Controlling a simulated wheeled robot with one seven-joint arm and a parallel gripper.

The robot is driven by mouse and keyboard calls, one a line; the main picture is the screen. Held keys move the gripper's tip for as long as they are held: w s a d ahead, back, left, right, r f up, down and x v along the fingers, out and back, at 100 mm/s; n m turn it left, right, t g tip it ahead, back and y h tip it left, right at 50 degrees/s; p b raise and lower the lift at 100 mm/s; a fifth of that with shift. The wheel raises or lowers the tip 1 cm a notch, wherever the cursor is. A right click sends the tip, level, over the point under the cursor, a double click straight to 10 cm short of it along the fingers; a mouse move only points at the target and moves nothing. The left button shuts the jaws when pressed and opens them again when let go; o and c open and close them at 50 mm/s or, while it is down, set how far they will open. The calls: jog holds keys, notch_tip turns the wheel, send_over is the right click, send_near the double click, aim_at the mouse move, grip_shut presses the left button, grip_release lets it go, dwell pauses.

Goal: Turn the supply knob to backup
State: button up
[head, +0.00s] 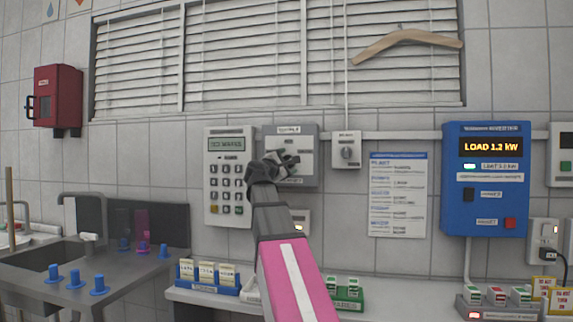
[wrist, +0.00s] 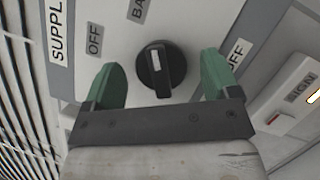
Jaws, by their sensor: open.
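The supply knob (wrist: 161,68) is a round black dial with a raised bar and a white mark, on a light panel. In the wrist view, labels read "SUPPL…" (wrist: 60,30), "OFF" (wrist: 95,40), a cut-off "BA…" (wrist: 138,8) and a partly covered "…FF" (wrist: 236,52). My gripper (wrist: 160,78) is open, with one green finger on each side of the knob and visible gaps between. In the head view, my gripper (head: 284,160) is in front of the grey supply box (head: 305,140) and hides the knob.
A keypad unit (head: 213,170) is left of the box, and a small white switch box (head: 346,150) is right of it. A paper sheet (head: 398,195) and a blue inverter (head: 486,212) are farther right. Label trays (head: 210,288) stand on the counter below.

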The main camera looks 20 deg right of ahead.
jog(key=v, duration=1)
jog(key=shift+s+a, duration=0.15)
jog(key=shift+s, duration=0.05)
jog(key=shift+f, duration=0.15)
